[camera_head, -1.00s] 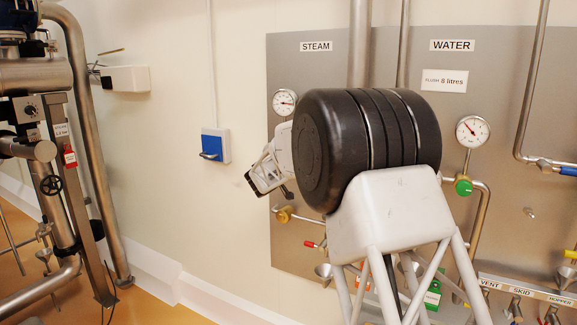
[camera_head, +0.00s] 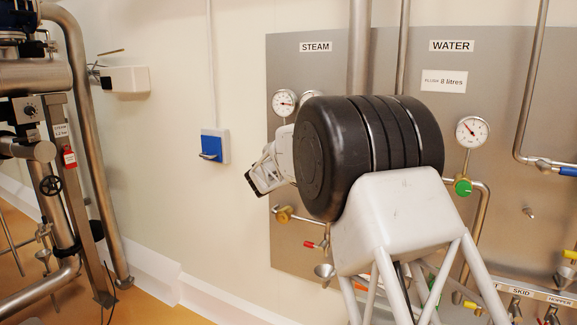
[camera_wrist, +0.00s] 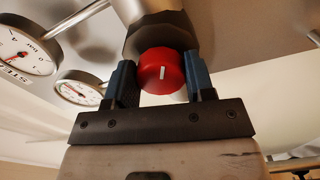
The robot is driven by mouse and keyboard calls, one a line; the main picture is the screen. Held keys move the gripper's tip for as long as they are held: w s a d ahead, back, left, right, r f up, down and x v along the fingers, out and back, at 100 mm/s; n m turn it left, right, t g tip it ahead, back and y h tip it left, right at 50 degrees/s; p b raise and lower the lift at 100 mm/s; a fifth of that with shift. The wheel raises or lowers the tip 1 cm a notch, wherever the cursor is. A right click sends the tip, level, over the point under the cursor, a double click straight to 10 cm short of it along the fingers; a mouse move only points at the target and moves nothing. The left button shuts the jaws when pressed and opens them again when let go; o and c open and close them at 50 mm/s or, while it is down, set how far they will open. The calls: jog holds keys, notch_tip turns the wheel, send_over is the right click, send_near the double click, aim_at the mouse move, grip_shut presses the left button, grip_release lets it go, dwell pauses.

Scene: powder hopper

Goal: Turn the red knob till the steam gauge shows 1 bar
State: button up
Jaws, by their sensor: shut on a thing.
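The red knob (camera_wrist: 163,71) has a white mark on its face in the wrist view. My gripper (camera_wrist: 163,82) is shut on it, with one blue-padded finger on each side. A round white gauge marked in bar (camera_wrist: 25,52) shows at the upper left of the wrist view, with part of a steam label by it. Its needle reading is too unclear to tell. A second gauge (camera_wrist: 80,92) lies beside it. In the head view, a gauge (camera_head: 285,102) hangs under the STEAM sign (camera_head: 316,47), and another (camera_head: 310,97) is partly behind my arm. The knob is hidden there.
The grey panel (camera_head: 500,110) also carries a water gauge (camera_head: 472,131), a green knob (camera_head: 463,187) and a red-handled valve (camera_head: 313,244). A blue wall box (camera_head: 214,146) is on the wall left of my gripper. Pipework stands at the far left.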

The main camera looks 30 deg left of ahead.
jog(key=shift+n, duration=0.4)
jog(key=o, duration=0.9)
jog(key=shift+s, duration=0.1)
jog(key=shift+s, duration=3.8)
